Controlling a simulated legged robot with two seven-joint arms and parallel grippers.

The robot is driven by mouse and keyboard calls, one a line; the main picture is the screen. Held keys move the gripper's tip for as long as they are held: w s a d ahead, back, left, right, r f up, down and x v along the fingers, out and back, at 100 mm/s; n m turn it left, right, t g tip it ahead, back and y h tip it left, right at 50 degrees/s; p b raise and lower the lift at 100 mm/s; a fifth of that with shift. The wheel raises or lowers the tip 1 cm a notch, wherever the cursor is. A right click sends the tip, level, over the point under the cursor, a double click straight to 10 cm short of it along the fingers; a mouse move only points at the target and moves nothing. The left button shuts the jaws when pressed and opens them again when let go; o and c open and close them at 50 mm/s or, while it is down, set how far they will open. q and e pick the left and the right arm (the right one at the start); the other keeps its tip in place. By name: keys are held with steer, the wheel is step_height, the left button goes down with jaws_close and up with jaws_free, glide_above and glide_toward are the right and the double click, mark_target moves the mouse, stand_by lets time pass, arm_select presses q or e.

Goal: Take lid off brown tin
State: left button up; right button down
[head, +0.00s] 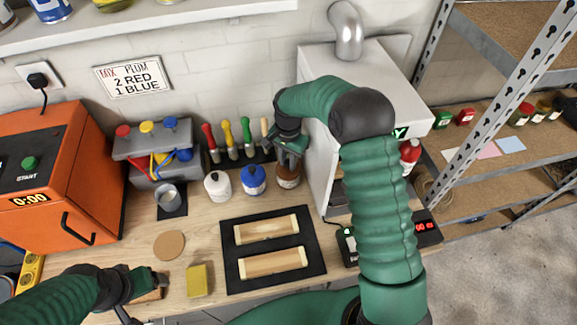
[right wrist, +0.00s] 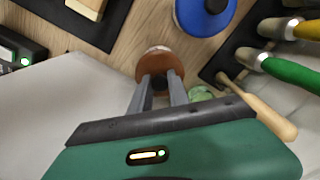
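The brown tin (head: 288,178) stands on the workbench at the right end of a row with a white tin (head: 217,186) and a blue tin (head: 253,180). My right gripper (head: 289,152) is directly above it, pointing down, and partly hides its top. In the right wrist view the fingers (right wrist: 160,88) are apart over the brown lid (right wrist: 174,62), one on each side of its dark knob (right wrist: 159,82). Whether they touch the knob is unclear. My left gripper (head: 158,280) is low at the front left, beside a small wooden piece; its finger opening is unclear.
Upright tools with coloured handles (head: 227,133) stand close behind the tins. A white cabinet (head: 318,140) is close on the right. A black mat (head: 230,266) with two wooden pieces lies in front. An orange machine (head: 75,150) stands at left.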

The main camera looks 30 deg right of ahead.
steer(key=shift+s+a+f, duration=0.15)
steer(key=shift+s+f, duration=0.15)
steer(key=shift+f, duration=0.05)
steer(key=shift+w+r, duration=0.1)
steer(key=shift+r, duration=0.1)
steer(key=shift+w+d+r+b, duration=0.1)
steer(key=shift+w+r+b, duration=0.15)
steer(key=shift+r, duration=0.3)
steer(key=shift+w+d+r+b, duration=0.1)
steer(key=shift+r+b, duration=0.25)
steer(key=shift+r, duration=0.2)
steer(key=shift+s+a+r, duration=0.15)
steer(key=shift+s+r, duration=0.15)
steer(key=shift+s, duration=0.25)
steer(key=s+a+r+b, duration=0.1)
steer(key=s+a, duration=0.1)
steer(key=s, duration=0.5)
steer(key=s+a+r+b, duration=0.1)
steer(key=s+a+b, duration=0.1)
steer(key=s, duration=0.5)
steer(key=shift+s, duration=0.3)
